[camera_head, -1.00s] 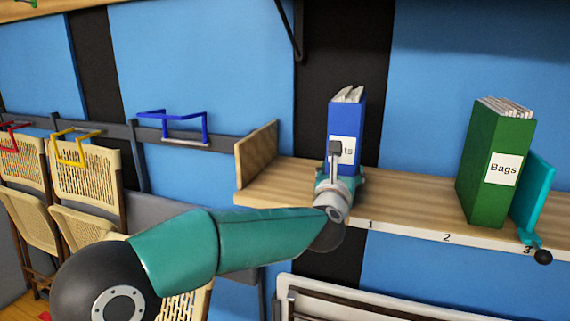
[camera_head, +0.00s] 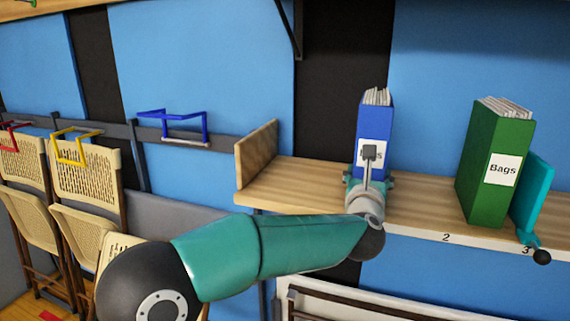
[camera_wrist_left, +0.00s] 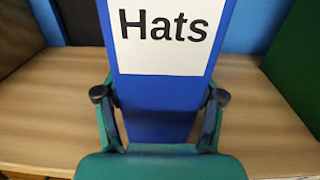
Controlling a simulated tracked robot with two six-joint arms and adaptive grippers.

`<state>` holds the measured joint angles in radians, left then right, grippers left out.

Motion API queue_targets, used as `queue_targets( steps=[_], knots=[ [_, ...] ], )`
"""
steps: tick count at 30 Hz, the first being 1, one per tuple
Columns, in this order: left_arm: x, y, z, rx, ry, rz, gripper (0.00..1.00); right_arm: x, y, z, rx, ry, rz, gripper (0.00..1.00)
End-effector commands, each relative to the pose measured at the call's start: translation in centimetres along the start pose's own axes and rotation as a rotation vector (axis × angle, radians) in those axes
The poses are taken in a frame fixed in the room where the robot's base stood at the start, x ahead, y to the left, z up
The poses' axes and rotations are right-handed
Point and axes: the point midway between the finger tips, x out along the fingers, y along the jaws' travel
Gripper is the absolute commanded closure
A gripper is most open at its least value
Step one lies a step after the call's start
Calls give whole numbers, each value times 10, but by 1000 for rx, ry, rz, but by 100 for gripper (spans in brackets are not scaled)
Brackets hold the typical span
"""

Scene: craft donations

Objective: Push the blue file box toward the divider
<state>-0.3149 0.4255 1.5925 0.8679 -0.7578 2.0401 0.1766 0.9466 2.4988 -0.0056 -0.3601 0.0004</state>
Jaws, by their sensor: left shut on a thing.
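The blue file box (camera_head: 376,118) stands upright on the wooden shelf, with papers showing at its top. In the left wrist view the blue file box (camera_wrist_left: 160,110) carries a white label reading "Hats". My left gripper (camera_head: 368,182) is at the lower front of the box; in the wrist view its fingers (camera_wrist_left: 160,118) are closed on both sides of it. The teal divider (camera_head: 533,192) stands at the right, against the far side of a green file box. Only part of it shows. My right gripper is not in view.
A wooden end panel (camera_head: 257,160) closes the shelf's left end. Folding chairs (camera_head: 85,180) hang at the left.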

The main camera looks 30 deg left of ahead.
Motion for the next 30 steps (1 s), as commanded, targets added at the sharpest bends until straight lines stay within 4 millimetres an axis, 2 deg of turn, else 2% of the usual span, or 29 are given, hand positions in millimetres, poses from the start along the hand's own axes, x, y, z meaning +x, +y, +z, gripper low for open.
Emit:
queue_targets(
  steps=[30],
  knots=[
    [-1,-64,0,1,0,-5,73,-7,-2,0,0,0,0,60]
  ],
)
